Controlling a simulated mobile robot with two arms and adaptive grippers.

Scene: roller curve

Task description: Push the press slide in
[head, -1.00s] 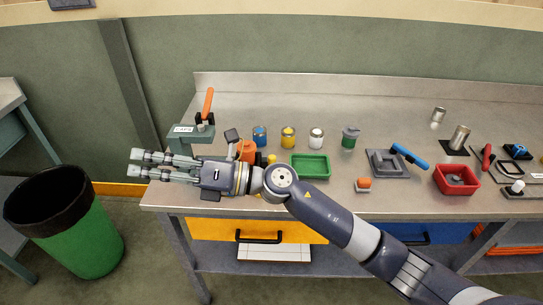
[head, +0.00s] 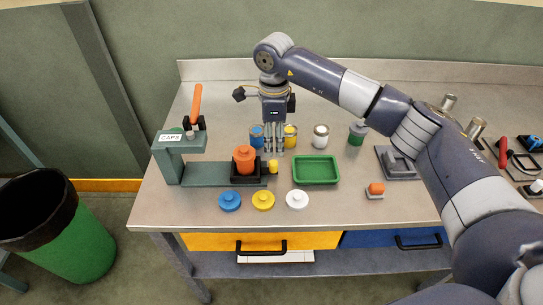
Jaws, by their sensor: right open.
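The press (head: 168,160) stands at the bench's left end, with an orange lever (head: 195,103) raised and a CAPS label. Its flat slide (head: 218,174) reaches out to the right, clear of the press head. A black holder (head: 249,180) on the slide carries an orange container (head: 244,158). A small yellow knob (head: 273,167) stands at the slide's right end. My right gripper (head: 274,151) points down, open and empty, just above or behind the knob; contact cannot be told. It partly covers the blue and yellow cans behind. My left gripper is out of view.
Blue (head: 257,136), yellow (head: 291,136) and white (head: 321,136) cans stand behind. A green tray (head: 316,171) lies right of the knob. Blue (head: 230,200), yellow (head: 263,200) and white (head: 297,200) caps lie in front. The bench's front-left corner is clear.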

